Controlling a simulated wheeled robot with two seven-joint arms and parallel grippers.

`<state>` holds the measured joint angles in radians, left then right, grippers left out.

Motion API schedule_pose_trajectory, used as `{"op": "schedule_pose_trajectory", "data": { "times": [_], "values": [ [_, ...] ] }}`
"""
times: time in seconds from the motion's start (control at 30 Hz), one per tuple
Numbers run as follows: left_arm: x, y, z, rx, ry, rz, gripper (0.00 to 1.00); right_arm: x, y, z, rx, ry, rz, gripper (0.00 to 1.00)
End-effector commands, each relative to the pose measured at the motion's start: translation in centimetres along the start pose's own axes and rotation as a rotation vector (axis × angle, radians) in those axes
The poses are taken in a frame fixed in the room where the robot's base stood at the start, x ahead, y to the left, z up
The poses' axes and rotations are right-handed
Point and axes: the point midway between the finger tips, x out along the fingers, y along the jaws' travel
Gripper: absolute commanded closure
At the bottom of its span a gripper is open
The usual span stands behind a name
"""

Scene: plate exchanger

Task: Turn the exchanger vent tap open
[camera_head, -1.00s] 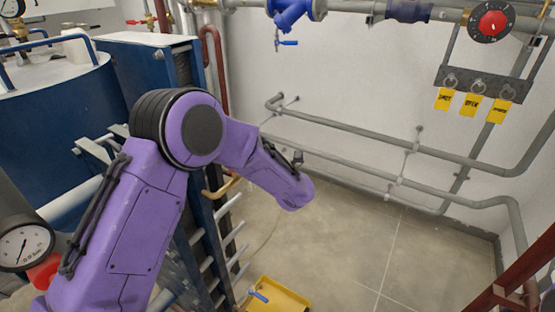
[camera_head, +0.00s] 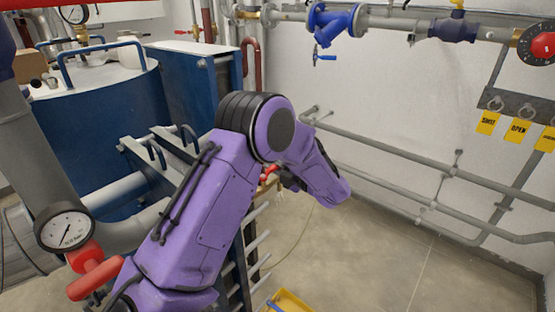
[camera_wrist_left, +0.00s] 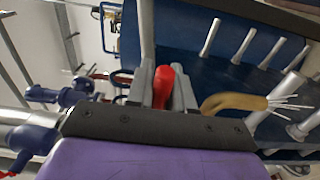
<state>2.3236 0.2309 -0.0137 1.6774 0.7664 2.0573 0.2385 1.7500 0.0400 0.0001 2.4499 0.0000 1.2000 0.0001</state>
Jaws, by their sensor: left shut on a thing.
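The vent tap shows as a red handle (camera_wrist_left: 163,86) between the two grey fingers of my left gripper (camera_wrist_left: 162,95) in the wrist view. The fingers are shut on it. In the head view a small red part of the tap (camera_head: 268,172) shows beside the blue exchanger frame, just left of my left gripper (camera_head: 288,178). My purple forearm and wrist hide most of the gripper there. My right gripper is not in view.
A pressure gauge (camera_head: 64,228) and a red-handled valve (camera_head: 92,270) stand at lower left. A blue tank (camera_head: 100,110) is behind them. Grey pipes (camera_head: 400,155) run along the wall. A yellow tray (camera_head: 290,300) is on the floor, with clear floor to its right.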

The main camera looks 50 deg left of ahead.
Motion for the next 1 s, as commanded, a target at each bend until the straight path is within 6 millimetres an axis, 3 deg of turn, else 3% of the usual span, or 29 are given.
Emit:
{"op": "schedule_pose_trajectory", "data": {
  "times": [0.13, 0.17, 0.2, 0.23, 0.57, 1.0],
  "values": [
    [0.0, -0.2, -0.2, 0.002, 0.007, -0.002, 1.00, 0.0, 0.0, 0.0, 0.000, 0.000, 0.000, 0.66],
    [0.0, -0.2, -0.2, 0.002, 0.007, -0.002, 0.75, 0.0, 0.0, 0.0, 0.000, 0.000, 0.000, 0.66],
    [0.0, -0.2, -0.1, 0.002, 0.006, -0.002, 0.62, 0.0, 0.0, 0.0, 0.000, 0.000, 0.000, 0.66],
    [0.0, -0.2, -0.1, 0.002, 0.005, -0.002, 0.57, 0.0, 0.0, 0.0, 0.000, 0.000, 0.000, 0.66],
    [-0.6, -0.1, 0.1, 0.000, -0.003, 0.000, 0.57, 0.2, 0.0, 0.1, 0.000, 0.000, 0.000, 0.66],
    [-9.5, -0.3, 0.0, 0.000, -0.001, 0.000, 0.57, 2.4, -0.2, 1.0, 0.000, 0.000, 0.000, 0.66]
  ]
}}
